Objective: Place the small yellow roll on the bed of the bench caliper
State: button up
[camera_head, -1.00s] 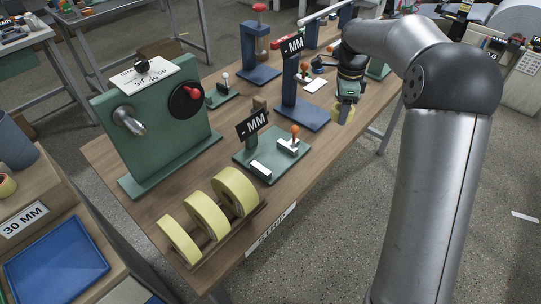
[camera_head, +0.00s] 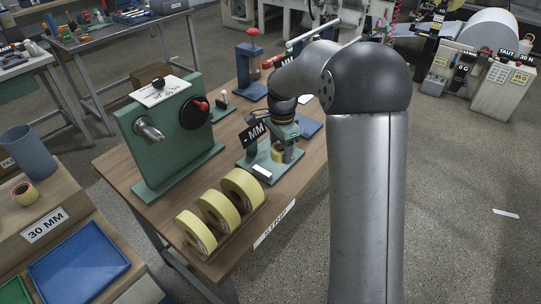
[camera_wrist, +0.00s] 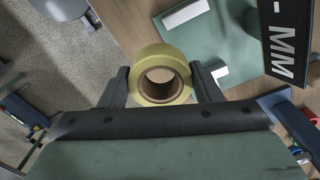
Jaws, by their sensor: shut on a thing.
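The small yellow roll (camera_wrist: 160,57) has a brown core and sits between the two fingers of my gripper (camera_wrist: 161,80) in the wrist view. My gripper is shut on it. In the head view the roll (camera_head: 279,154) is partly hidden under my gripper (camera_head: 284,143), over the green bench caliper (camera_head: 245,161). The caliper has a flat green bed and a tilted black "- MM" display (camera_head: 255,134), which also shows at the upper right of the wrist view (camera_wrist: 285,40). I cannot tell whether the roll touches the bed.
Several larger rolls (camera_head: 218,210) stand in a rack at the bench's front. A green machine (camera_head: 160,165) with a red-knobbed dial stands left of the caliper. A blue stand (camera_head: 250,75) is behind. A side shelf at left holds a blue tray (camera_head: 80,265).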

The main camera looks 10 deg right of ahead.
jog(key=p, duration=0.2)
send_over(272, 165)
notch_tip(272, 165, down, 7)
jog(key=shift+r, duration=0.1)
jog(key=shift+f, duration=1.45)
jog(key=shift+f, duration=0.1)
jog(key=shift+f, duration=0.15)
jog(key=o, duration=1)
